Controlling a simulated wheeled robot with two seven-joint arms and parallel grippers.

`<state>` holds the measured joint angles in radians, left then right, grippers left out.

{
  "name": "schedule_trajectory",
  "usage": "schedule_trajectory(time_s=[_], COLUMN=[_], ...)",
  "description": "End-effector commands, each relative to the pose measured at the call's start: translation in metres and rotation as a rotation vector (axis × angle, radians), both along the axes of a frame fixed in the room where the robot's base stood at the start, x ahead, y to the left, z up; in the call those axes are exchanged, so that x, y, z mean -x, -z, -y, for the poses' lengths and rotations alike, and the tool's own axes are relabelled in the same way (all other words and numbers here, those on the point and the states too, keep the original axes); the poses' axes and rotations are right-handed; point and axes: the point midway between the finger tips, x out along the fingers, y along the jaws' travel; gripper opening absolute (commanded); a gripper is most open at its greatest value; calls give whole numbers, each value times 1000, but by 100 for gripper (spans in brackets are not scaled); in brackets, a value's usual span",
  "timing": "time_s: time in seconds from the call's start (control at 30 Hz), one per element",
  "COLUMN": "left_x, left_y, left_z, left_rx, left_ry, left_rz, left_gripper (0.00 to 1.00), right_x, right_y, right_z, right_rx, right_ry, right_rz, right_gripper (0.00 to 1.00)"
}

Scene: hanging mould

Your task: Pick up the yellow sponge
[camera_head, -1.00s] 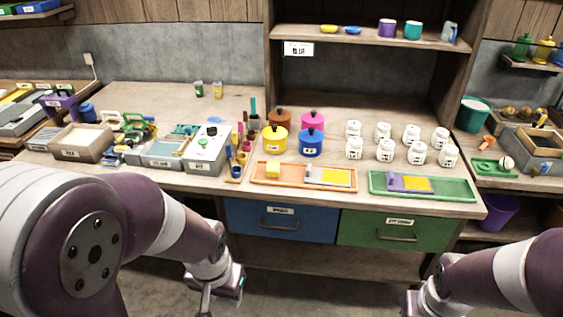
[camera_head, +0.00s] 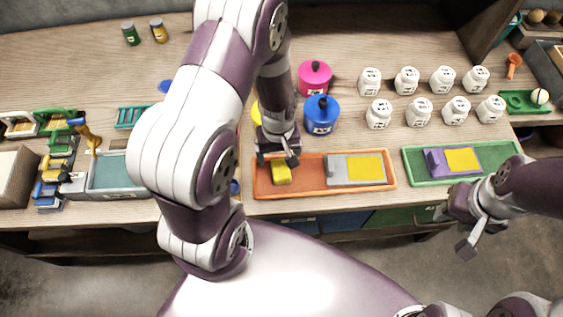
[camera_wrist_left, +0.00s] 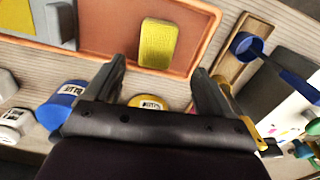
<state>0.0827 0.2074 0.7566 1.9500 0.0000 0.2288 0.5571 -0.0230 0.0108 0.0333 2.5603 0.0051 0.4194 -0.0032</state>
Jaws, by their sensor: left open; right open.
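The yellow sponge (camera_head: 282,173) lies at the left end of the orange tray (camera_head: 310,187) on the workbench. My left gripper (camera_head: 278,160) is over that end of the tray, just behind and above the sponge. In the left wrist view the sponge (camera_wrist_left: 157,43) lies ahead of the two spread fingers (camera_wrist_left: 160,75), roughly in line with the gap, and nothing is between them. I cannot tell the exact height above the tray. My right gripper (camera_head: 470,235) is open and empty, in front of the bench at the right.
A grey block with a yellow pad (camera_head: 355,168) lies in the same tray. The green tray (camera_head: 415,172) is to the right. A blue pot (camera_head: 321,115) and a pink pot (camera_head: 315,77) stand behind, with several white jars (camera_head: 379,113) at right. A wooden rack (camera_wrist_left: 232,60) borders the tray.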

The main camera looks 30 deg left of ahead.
Motion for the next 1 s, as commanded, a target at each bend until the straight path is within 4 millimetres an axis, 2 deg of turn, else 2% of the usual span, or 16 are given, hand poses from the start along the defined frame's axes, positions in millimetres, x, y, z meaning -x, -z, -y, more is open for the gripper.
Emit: schedule_trajectory(time_s=[0.03, 0.23, 0.4, 0.5, 0.7, 0.87, 0.9, 1.0], left_x=[1, 1, 2, 1, 1, 1, 1, 1], left_y=[10, 34, 66, 74, 75, 75, 75, 75], left_z=[0, 3, 7, 7, 7, 7, 7, 7], left_rx=[0, 0, 0, 1, 0, 0, 0, 0], left_ry=[1, 3, 3, 3, 3, 3, 3, 3], left_rz=[-4, -4, -2, -1, 1, 1, 1, 1], left_gripper=[83, 83, 83, 83, 83, 31, 28, 28], right_x=[0, 0, 0, 0, 0, 0, 0, 0], right_y=[0, -3, -6, -6, -6, -6, -6, -6], right_z=[0, 0, 0, 0, 0, 0, 0, 0], right_rx=[0, 0, 0, 0, 0, 0, 0, 0], right_ry=[0, 0, 0, 0, 0, 0, 0, 0], right_rz=[0, 0, 0, 0, 0, 0, 0, 0], right_gripper=[43, 43, 43, 43, 43, 43, 43, 43])
